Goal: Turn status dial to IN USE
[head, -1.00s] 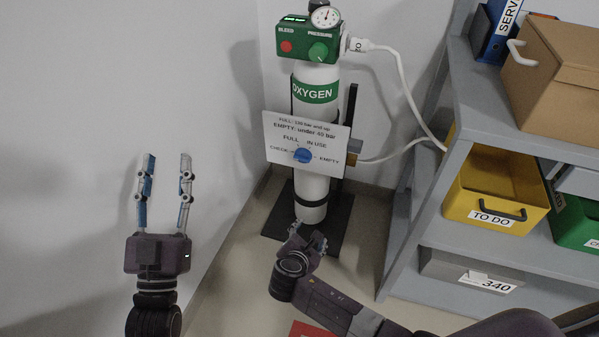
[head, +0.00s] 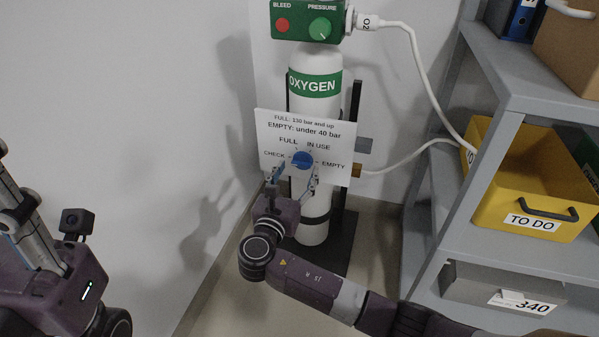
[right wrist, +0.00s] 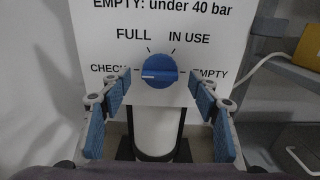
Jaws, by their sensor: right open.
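The status dial (head: 302,160) is a blue round knob on a white sign (head: 345,150) fixed to the oxygen cylinder (head: 316,112). The right wrist view shows the dial (right wrist: 154,70) with its white mark pointing left, toward CHECK. FULL and IN USE are printed above it, EMPTY to its right. My right gripper (head: 295,178) is open just below and in front of the dial. In the wrist view its fingers stand on either side of the dial, apart from it. My left gripper (head: 35,235) is at the lower left, partly cut off by the picture edge.
A green control box (head: 308,20) with a red button and green knob sits above the cylinder. A white hose (head: 408,60) runs right. The grey shelf (head: 500,90) with a yellow bin (head: 500,210) stands at right. A wall is at left.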

